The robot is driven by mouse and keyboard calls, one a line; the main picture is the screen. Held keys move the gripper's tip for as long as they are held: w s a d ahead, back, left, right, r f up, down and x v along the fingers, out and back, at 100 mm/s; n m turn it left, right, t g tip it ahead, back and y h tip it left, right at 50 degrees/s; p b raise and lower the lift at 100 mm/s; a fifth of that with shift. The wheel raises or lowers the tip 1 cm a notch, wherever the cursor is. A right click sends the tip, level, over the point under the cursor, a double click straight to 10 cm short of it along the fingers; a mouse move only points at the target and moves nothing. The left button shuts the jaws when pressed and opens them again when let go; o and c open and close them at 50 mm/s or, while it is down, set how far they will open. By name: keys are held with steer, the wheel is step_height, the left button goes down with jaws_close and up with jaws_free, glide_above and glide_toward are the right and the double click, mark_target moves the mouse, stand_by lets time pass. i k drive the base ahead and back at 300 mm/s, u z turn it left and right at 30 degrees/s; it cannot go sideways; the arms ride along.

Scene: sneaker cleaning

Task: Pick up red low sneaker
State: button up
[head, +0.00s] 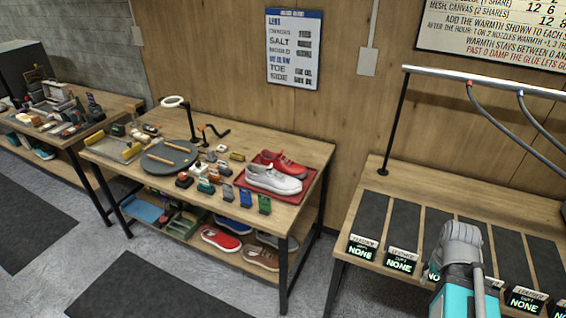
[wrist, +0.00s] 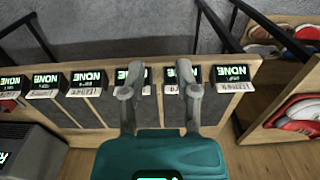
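A red low sneaker (head: 283,163) sits on a red tray (head: 241,181) at the right end of the middle table, behind a white sneaker (head: 273,179) that partly hides it. Another red sneaker (head: 221,239) with a pale sole is on the shelf below. In the wrist view the red sneaker (wrist: 297,126) and the white sneaker (wrist: 303,106) show at the right edge, partly cut off. My gripper (head: 461,240) is over the right-hand bench, well away from the sneakers. In the wrist view my gripper (wrist: 159,72) has its fingers apart with nothing between them.
The right-hand bench (head: 375,198) has dark strips with several "NONE" displays (head: 400,261) and a metal rail (head: 470,80) with hoses above. Floor shows between bench and table. Small bottles and blocks crowd the table around a grey round mat (head: 172,158).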

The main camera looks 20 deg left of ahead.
mark_target(281, 164)
steer(key=u, duration=0.35)
steer(key=i, duration=1.5)
steer(key=u, duration=0.3)
